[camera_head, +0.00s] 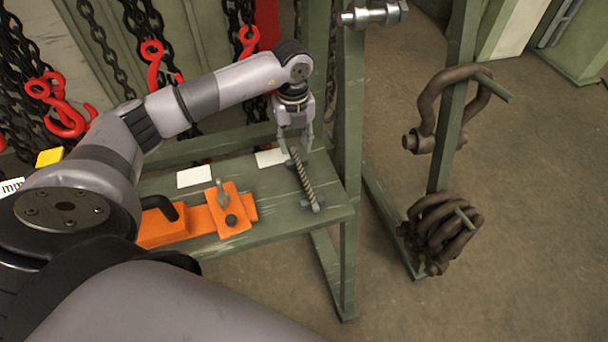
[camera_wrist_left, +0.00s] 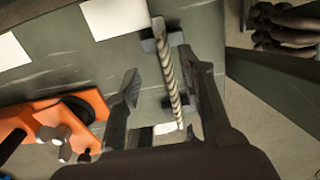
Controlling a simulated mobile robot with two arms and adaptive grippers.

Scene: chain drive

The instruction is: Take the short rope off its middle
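The short rope (camera_head: 305,182), a twisted brown-grey length, spans two small grey brackets at the right end of a green shelf (camera_head: 262,222). My left gripper (camera_head: 296,142) points down over the rope's far part. In the left wrist view, the rope (camera_wrist_left: 168,72) runs between the two spread fingers of my left gripper (camera_wrist_left: 165,90), closer to the right finger. I see a gap between the rope and the left finger; contact with the right finger is unclear. The left gripper is open. My right gripper is not in view.
An orange clamp-like fixture (camera_head: 226,206) sits on the shelf left of the rope, and white cards (camera_head: 194,177) lie behind it. A green post (camera_head: 348,130) stands close right of my gripper. Chains with red hooks (camera_head: 63,104) hang behind. Brown shackles (camera_head: 440,232) hang at right.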

